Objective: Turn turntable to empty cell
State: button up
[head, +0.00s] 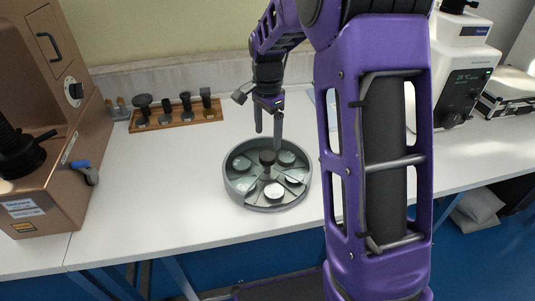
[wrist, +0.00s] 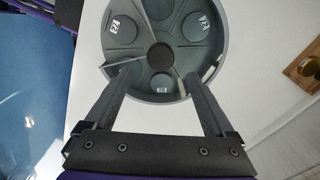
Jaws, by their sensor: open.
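The turntable (head: 262,207) is a round grey-green dish on the white table, divided into cells around a dark central knob (head: 267,157). Several cells hold round pale or grey discs, such as the bright front disc (head: 274,190). My gripper (head: 267,136) is open and empty, pointing down above the turntable's back part. In the wrist view the turntable (wrist: 228,42) fills the top middle, and its knob (wrist: 162,57) lies between and beyond my fingertips (wrist: 165,76). Labelled discs show there, with one disc (wrist: 159,84) between the fingers. I cannot tell whether the fingers touch the turntable.
A wooden rack (head: 172,120) with several dark anvils stands at the back left. A copper-coloured tester (head: 75,150) stands at the left, a white tester (head: 462,65) at the right. The table (head: 135,215) is clear left of the turntable.

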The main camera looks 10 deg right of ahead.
aim_at(267, 155)
notch_tip(267, 155, down, 7)
jog(key=shift+f+b, duration=0.15)
jog(key=shift+b, duration=0.25)
grip_shut()
dwell(0.5)
